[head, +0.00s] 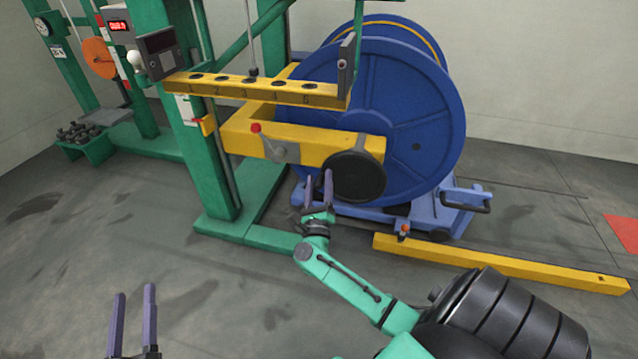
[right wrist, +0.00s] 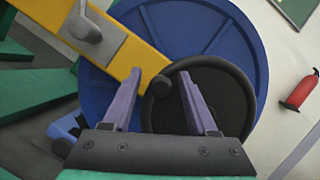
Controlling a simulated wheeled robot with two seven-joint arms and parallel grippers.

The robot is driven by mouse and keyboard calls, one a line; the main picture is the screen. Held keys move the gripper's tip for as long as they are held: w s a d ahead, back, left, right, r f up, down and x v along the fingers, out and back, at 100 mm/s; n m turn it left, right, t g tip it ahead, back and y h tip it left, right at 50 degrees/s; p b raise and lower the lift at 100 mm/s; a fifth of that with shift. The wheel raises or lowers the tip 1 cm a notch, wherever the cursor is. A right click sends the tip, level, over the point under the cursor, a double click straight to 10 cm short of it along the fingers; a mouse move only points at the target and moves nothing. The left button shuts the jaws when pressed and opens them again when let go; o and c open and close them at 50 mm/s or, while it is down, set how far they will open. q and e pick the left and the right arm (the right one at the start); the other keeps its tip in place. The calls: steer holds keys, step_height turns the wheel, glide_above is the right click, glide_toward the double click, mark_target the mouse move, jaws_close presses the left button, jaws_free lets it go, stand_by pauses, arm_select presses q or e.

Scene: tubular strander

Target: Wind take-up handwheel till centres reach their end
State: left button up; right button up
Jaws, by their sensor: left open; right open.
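The take-up handwheel (head: 357,177) is a black disc at the right end of a yellow beam, in front of a large blue reel (head: 410,110). In the right wrist view the handwheel (right wrist: 215,100) has a dark knob (right wrist: 159,87) on its left side. My right gripper (head: 319,180) is open at the handwheel's lower left. In the right wrist view its purple fingers (right wrist: 157,100) stand apart, with the knob seen between their tips; I cannot tell whether they touch it. My left gripper (head: 134,295) is open and empty over the floor at lower left. The centres are hidden.
A lever with a red knob (head: 257,128) sits on the yellow beam (head: 310,140), left of the handwheel. A blue cradle (head: 440,212) is under the reel. A yellow floor rail (head: 500,264) runs to the right. The floor at left front is clear.

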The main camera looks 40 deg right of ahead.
jaws_close()
steer(key=shift+f, duration=0.1)
stand_by(1.3)
